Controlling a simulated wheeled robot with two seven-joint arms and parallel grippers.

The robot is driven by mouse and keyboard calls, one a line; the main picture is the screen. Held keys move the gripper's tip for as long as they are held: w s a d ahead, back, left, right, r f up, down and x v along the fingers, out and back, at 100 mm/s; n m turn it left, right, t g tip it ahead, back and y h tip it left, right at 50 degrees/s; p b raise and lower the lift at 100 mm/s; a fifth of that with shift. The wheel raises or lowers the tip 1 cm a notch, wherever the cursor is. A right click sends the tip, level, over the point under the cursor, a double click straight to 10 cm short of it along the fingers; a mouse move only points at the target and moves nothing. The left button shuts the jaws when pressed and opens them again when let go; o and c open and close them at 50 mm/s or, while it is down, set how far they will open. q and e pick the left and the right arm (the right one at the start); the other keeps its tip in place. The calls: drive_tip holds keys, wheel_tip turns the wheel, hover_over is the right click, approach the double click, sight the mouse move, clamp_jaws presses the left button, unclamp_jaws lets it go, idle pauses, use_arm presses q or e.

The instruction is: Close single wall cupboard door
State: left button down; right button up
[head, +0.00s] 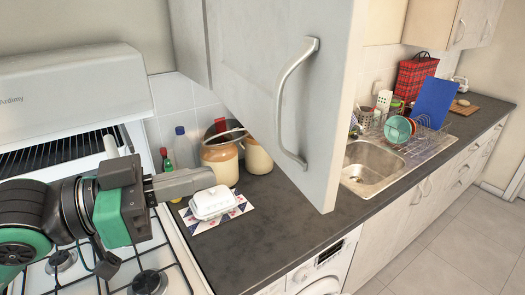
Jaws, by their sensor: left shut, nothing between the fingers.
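The wall cupboard door (275,95) hangs in the upper middle of the head view, large and pale grey. It stands open, swung out from the cupboard body (188,40) over the counter. Its curved metal handle (291,105) is on the face turned to me. My left gripper (208,181) is shut and empty, left of and below the door, apart from it, over the counter edge by the hob. My right gripper is not in view.
A white butter dish (212,203) is close to the left gripper, with jars (222,162) and bottles behind it. The hob (150,275) lies beneath my left arm. The sink (372,165) and dish rack (425,140) are to the right. Floor is free at lower right.

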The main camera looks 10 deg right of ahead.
use_arm(q)
drive_tip(key=p, duration=0.2)
approach(283, 158)
drive_tip(key=d, duration=0.2)
drive_tip(key=d+p, duration=0.1)
drive_tip(key=d, duration=0.1)
drive_tip(key=w+d+p, duration=0.1)
drive_tip(key=d, duration=0.1)
drive_tip(key=shift+d+r, duration=0.15)
drive_tip(key=shift+d, duration=0.2)
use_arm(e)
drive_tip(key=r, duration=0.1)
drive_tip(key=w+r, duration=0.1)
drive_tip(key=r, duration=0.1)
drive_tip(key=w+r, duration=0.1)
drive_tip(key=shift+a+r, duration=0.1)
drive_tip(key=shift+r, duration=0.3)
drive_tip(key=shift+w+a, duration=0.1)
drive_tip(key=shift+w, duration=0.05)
use_arm(q)
drive_tip(key=shift+w, duration=0.1)
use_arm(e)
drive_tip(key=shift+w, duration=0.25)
